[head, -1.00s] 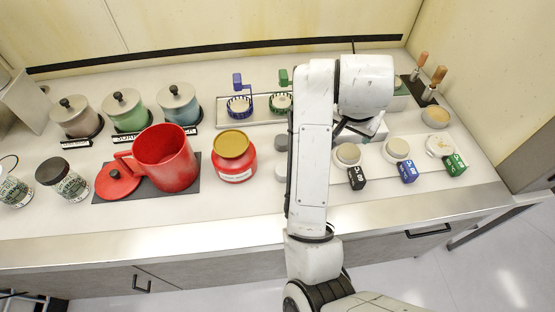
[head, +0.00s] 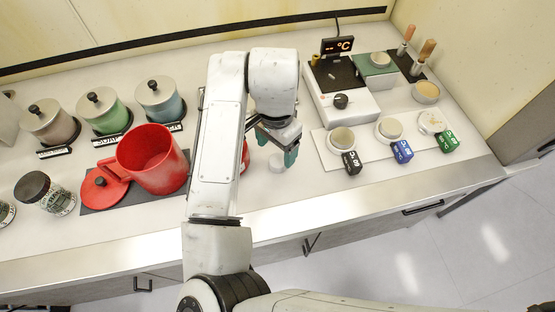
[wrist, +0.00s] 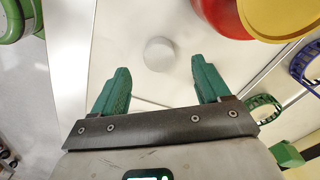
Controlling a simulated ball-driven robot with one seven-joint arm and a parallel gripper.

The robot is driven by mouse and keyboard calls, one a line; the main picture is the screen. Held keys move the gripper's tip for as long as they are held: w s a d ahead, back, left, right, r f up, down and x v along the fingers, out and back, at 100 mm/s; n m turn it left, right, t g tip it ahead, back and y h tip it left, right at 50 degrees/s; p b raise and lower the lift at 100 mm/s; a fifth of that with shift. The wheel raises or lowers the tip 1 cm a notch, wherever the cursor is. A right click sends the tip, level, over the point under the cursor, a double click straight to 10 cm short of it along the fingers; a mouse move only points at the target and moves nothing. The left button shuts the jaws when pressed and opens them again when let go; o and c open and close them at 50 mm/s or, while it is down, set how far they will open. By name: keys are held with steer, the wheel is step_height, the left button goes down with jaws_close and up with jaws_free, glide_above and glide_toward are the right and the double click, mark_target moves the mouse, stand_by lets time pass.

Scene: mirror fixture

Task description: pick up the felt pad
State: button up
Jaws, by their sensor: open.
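A small pale grey round disc (wrist: 158,54), which looks like the felt pad, lies flat on the white counter in the wrist view. In the head view it shows as a pale disc (head: 277,163) just below my gripper, partly covered by a finger. My gripper (wrist: 160,70) has green fingers, which stand apart with nothing between them. The disc lies just ahead of the fingertips, roughly centred in the gap. In the head view my gripper (head: 277,146) hangs over the counter, partly hidden by my arm. I cannot tell its exact height above the disc.
A red jar with a yellow lid (wrist: 275,15) stands close by on the right in the wrist view. A red mug (head: 150,160) stands left of my arm, and a white heater (head: 345,100) stands right. The counter's metal front edge (head: 300,205) is near.

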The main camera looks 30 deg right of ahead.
mark_target(278, 161)
steer(key=shift+d+f+p, duration=0.15)
steer(key=shift+f+p, duration=0.6)
steer(key=shift+f, duration=1.9)
steer(key=shift+c, duration=0.3)
steer(key=c, duration=1.1)
